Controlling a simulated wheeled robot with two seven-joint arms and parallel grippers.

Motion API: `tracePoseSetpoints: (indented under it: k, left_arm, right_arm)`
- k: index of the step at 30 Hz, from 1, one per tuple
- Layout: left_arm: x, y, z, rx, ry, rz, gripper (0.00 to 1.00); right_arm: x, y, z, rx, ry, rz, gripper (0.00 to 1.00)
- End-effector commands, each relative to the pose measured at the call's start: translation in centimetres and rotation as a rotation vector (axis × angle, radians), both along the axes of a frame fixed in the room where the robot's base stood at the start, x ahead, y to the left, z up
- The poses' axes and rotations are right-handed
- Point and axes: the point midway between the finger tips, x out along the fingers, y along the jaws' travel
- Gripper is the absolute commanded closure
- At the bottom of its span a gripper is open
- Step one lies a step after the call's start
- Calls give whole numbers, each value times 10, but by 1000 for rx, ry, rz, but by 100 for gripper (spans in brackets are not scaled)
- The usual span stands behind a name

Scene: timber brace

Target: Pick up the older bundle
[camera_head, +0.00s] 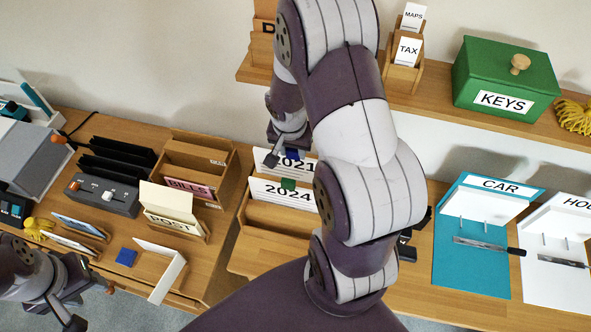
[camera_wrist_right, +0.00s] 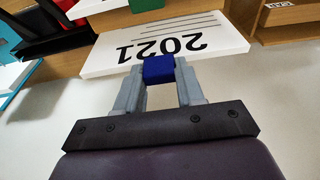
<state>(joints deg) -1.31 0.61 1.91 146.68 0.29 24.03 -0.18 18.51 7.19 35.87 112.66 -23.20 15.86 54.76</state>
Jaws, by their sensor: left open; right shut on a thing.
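The older bundle (camera_head: 264,160), white and marked 2021 with a blue clip (camera_wrist_right: 158,69), is at the wooden sorter (camera_head: 262,247), behind the other bundle. In the right wrist view the 2021 bundle (camera_wrist_right: 165,45) appears upside down. My right gripper (camera_head: 284,152) is shut on its blue clip from above. Whether the bundle's lower edge is clear of the sorter is hidden. The newer bundle (camera_head: 268,190), marked 2024 with a green clip (camera_head: 288,184), stands in front. My left gripper (camera_head: 88,299) is open and empty at the lower left.
My right arm covers the middle of the head view. A shelf (camera_head: 430,106) above holds a green KEYS box (camera_head: 505,75) and a TAX holder (camera_head: 405,60). CAR (camera_head: 470,262) and HOUSE folders lie right. A POST holder (camera_head: 172,215) and wooden tray stand left.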

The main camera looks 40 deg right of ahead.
Motion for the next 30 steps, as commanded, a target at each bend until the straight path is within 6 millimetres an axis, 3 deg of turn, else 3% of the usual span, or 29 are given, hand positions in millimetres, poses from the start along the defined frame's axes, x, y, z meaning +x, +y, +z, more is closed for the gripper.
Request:
tracePoseSetpoints:
  k: [23, 30]
  left_arm:
    - [0, 0, 25, 0, 0, 0, 57]
    - [0, 0, 41, 0, 0, 0, 57]
  right_arm:
    - [0, 0, 30, 0, -1, 1, 100]
    - [1, 0, 50, -1, -2, 0, 100]
